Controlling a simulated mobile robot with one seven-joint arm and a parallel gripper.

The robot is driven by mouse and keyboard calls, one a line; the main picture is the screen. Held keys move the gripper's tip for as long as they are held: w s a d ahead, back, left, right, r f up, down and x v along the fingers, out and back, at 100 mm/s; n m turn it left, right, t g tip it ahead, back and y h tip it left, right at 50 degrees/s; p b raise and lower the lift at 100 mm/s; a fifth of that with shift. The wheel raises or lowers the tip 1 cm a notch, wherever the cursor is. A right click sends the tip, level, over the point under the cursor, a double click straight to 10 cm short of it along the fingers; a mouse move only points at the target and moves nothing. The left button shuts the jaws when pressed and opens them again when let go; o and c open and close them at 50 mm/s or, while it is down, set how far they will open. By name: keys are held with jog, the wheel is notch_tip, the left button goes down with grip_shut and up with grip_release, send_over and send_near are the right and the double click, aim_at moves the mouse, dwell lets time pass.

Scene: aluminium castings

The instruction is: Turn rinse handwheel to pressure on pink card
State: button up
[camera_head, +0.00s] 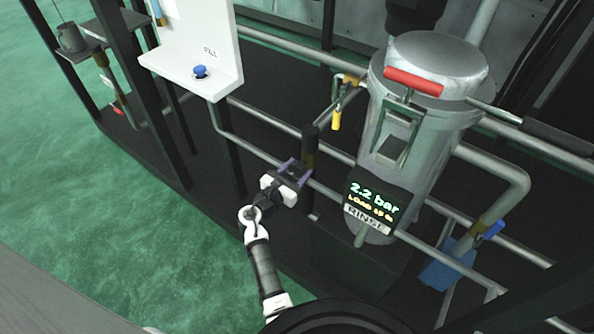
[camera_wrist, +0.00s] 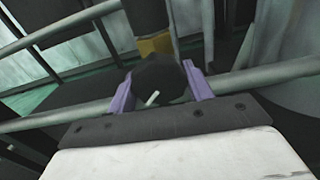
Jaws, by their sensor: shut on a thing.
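The rinse handwheel (camera_wrist: 158,76) is a dark round knob with a short white mark, seen between my purple fingers in the wrist view. My gripper (camera_head: 291,173) is shut on it at the pipe in front of the tank; the fingers (camera_wrist: 160,88) sit on either side of the wheel. In the head view the wheel is mostly hidden by the gripper. A dark display (camera_head: 372,205) on the tank reads 2.2 bar in green, with a smaller yellow line that is hard to read. The RINSE label (camera_head: 366,219) is below it. I see no pink card.
A grey tank (camera_head: 422,125) with a red-handled lid stands right of my gripper. Pipes cross around it. A yellow-handled valve (camera_head: 337,117) and a blue-handled valve (camera_head: 490,231) are nearby. A white panel with a blue button (camera_head: 200,71) stands upper left. Green floor lies left.

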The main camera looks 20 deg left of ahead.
jog(key=m+b, duration=0.3)
jog(key=m, duration=0.3)
jog(key=shift+f, duration=0.15)
jog(key=shift+a+m+b, duration=0.1)
jog(key=shift+m+b, duration=1.4)
jog(key=shift+m, duration=0.5)
jog(key=shift+r, duration=0.2)
jog(key=o, duration=1)
jog(key=v, duration=1.3)
jog(key=shift+s+a+b, duration=0.15)
jog(key=shift+s+b, duration=0.2)
jog(key=shift+b, duration=0.05)
jog(key=shift+r, duration=0.1)
